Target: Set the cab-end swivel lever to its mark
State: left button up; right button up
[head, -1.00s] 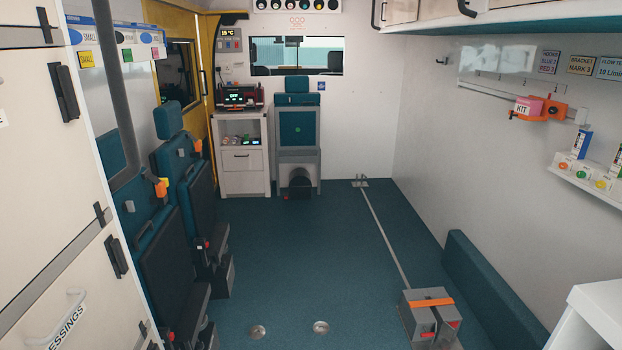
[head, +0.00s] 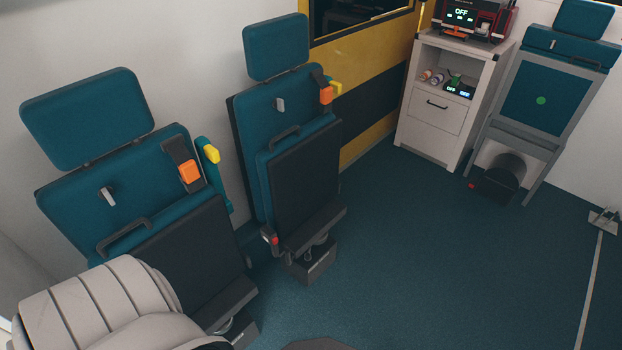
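The farther, cab-end folding seat (head: 300,180) stands on the left wall with its teal cushion folded up. A small red-tipped lever (head: 270,240) shows low on its left side, above the grey seat base (head: 312,265). The lever is small in view, and I cannot make out a mark beside it. The nearer folding seat (head: 185,240) is also folded up, its lower left part hidden behind a pale ridged part of my body. Neither of my grippers is in view.
A white cabinet (head: 436,100) carries a red-and-black device (head: 475,18) showing OFF. A teal rear-facing seat (head: 542,95) stands beside it. A floor rail (head: 590,290) runs at the right. The blue-green floor in the middle is clear.

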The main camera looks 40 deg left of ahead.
aim_at(307, 255)
jog(key=u, duration=0.5)
jog(key=i, duration=1.65)
jog(key=u, duration=0.55)
